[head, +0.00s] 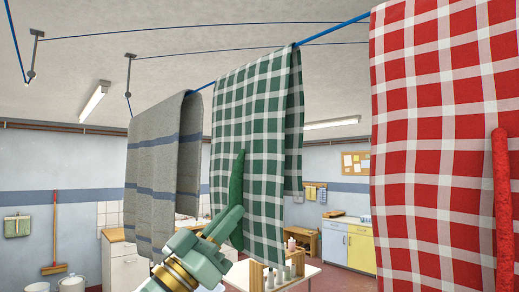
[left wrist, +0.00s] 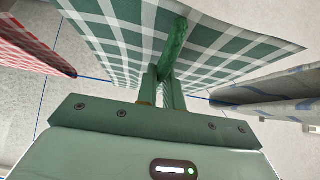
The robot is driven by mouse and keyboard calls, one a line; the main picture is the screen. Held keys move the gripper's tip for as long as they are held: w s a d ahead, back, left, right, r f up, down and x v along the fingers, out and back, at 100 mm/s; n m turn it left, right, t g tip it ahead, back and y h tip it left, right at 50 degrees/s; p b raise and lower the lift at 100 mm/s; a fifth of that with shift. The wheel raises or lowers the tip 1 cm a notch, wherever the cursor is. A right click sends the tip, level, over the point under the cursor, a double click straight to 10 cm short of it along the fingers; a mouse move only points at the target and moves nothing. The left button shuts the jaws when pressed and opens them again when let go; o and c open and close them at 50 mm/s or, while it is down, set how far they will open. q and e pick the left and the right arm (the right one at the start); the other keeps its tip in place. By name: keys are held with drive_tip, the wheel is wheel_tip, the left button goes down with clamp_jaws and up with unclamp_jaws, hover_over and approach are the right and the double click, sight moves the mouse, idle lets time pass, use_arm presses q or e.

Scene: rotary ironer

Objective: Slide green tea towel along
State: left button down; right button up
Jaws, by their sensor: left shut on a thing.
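The green and white checked tea towel (head: 250,110) hangs over a blue line (head: 335,28), between a grey striped towel and a red checked one. A dark green rod-like tab (head: 239,180) stands out at its lower front. My left gripper (head: 229,218) reaches up from below and is shut on this tab. In the left wrist view, the fingers (left wrist: 163,85) close around the base of the green tab (left wrist: 174,45), with the checked cloth (left wrist: 120,38) just behind. My right gripper is not in view.
The grey towel (head: 160,150) with blue stripes hangs close on the left. The red checked towel (head: 430,130), with its own red tab (head: 502,205), hangs nearer on the right, leaving a gap. A white table (head: 250,275) with bottles stands below.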

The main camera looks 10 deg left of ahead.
use_arm(q)
drive_tip(key=shift+w+a, duration=0.35)
drive_tip(key=shift+a, duration=0.15)
drive_tip(key=c, duration=1.5)
unclamp_jaws()
drive_tip(key=shift+o, duration=0.2)
drive_tip(key=b+v, duration=0.2)
drive_tip(key=v, duration=0.4)
